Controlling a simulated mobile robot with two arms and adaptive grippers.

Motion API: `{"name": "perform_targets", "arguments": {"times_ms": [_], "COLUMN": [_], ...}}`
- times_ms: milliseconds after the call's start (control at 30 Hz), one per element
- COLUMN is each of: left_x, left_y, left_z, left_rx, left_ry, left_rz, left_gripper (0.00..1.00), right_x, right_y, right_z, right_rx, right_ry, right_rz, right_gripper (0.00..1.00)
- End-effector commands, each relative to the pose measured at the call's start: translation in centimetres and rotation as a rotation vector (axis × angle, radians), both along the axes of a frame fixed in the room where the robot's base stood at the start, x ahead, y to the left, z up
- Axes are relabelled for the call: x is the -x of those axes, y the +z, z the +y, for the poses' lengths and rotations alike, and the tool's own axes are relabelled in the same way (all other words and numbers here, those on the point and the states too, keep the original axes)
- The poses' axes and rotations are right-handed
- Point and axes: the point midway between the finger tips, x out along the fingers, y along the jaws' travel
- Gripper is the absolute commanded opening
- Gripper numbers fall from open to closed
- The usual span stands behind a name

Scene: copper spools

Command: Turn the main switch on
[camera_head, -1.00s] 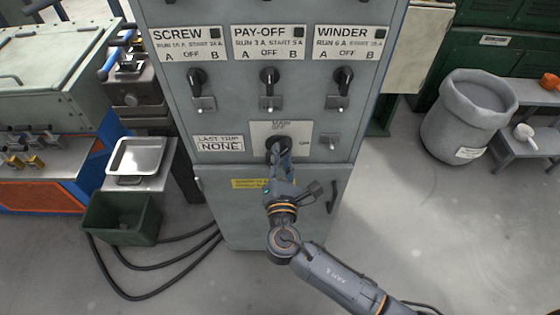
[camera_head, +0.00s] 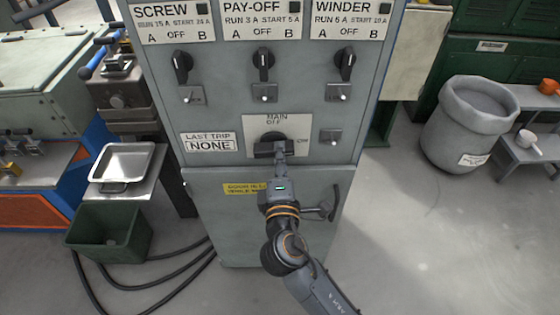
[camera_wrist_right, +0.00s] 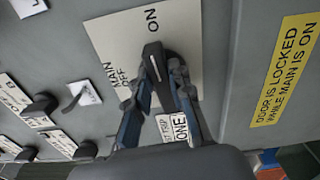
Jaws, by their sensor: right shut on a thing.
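The main switch (camera_head: 264,150) is a black rotary handle on a pale plate (camera_head: 300,125) in the middle of the grey cabinet. The plate reads MAIN OFF above the handle and ON to its right. The handle lies crosswise; in the right wrist view the handle (camera_wrist_right: 154,62) has a white line and one end toward the ON label. My right gripper (camera_head: 279,150) comes from below, with its fingers (camera_wrist_right: 157,92) on either side of the handle, shut on it. The fingers hide part of the handle. My left gripper is not in view.
Screw (camera_head: 181,66), pay-off (camera_head: 263,64) and winder (camera_head: 345,64) switches sit above, with small toggles below them. A yellow door label (camera_head: 240,189) is below left. A green bin (camera_head: 110,235) and cables lie left; a grey barrel (camera_head: 468,125) stands right.

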Motion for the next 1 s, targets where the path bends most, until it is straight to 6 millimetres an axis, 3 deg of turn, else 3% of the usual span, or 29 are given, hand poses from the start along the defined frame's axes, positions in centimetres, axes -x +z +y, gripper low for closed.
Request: {"name": "perform_targets", "arguments": {"times_ms": [200,800,833,900,1000], "left_x": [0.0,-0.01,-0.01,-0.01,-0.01], "left_y": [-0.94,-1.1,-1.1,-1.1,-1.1], "left_z": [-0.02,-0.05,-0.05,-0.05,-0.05], "left_rx": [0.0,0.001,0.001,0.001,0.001], "left_ry": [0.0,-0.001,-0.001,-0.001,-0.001], "left_rz": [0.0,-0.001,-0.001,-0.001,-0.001], "left_gripper": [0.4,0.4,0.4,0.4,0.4], "right_x": [-0.02,-0.01,-0.01,-0.01,-0.01], "right_y": [-0.27,-0.16,-0.16,-0.17,-0.17], "right_z": [-0.05,-0.02,-0.02,-0.02,-0.01], "right_rx": [-0.082,-0.116,-0.116,-0.116,-0.115], "right_ry": [-0.001,0.0,0.0,0.0,0.0], "right_rz": [0.001,0.001,0.001,0.001,0.001], "right_gripper": [0.0,0.0,0.27,0.41,0.43]}}
